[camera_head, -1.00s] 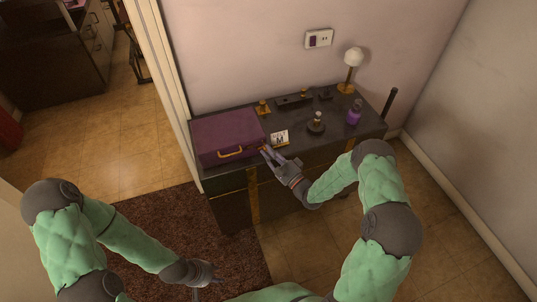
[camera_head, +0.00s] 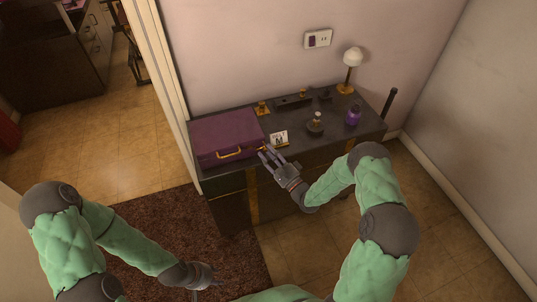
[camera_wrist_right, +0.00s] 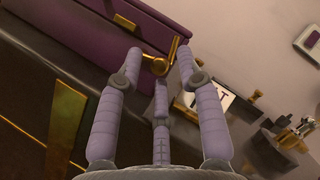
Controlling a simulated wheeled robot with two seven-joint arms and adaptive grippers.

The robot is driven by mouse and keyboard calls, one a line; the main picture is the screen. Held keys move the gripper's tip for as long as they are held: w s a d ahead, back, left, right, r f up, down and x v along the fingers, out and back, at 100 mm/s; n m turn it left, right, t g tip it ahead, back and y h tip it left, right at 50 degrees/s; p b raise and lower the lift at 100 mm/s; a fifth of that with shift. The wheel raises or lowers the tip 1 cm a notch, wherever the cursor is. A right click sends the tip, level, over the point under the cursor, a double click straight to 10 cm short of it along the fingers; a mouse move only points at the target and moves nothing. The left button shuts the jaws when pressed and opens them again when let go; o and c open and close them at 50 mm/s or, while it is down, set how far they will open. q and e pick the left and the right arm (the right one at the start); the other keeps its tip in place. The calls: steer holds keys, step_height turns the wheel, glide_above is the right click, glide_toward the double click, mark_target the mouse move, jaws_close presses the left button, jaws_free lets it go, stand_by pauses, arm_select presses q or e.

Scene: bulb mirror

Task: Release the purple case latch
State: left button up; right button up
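The purple case (camera_head: 225,132) sits closed on the left end of the dark cabinet, with a gold handle (camera_head: 230,154) on its front. A gold latch (camera_wrist_right: 163,60) shows at the case's edge in the right wrist view, just beyond my fingertips. My right gripper (camera_head: 268,156) is at the case's front right corner. Its fingers are spread apart with nothing between them; I cannot tell whether a fingertip touches the latch. My left gripper (camera_head: 210,279) is low over the rug, away from the case; its finger opening is unclear.
On the dark cabinet (camera_head: 290,151), a small card (camera_head: 279,139) stands close to my right gripper. A bulb stand (camera_head: 316,124), a purple bottle (camera_head: 353,115) and a lamp (camera_head: 350,72) are further right. The brown rug (camera_head: 160,220) is clear.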

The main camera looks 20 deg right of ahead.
steer(key=v, duration=1.2)
stand_by(0.4)
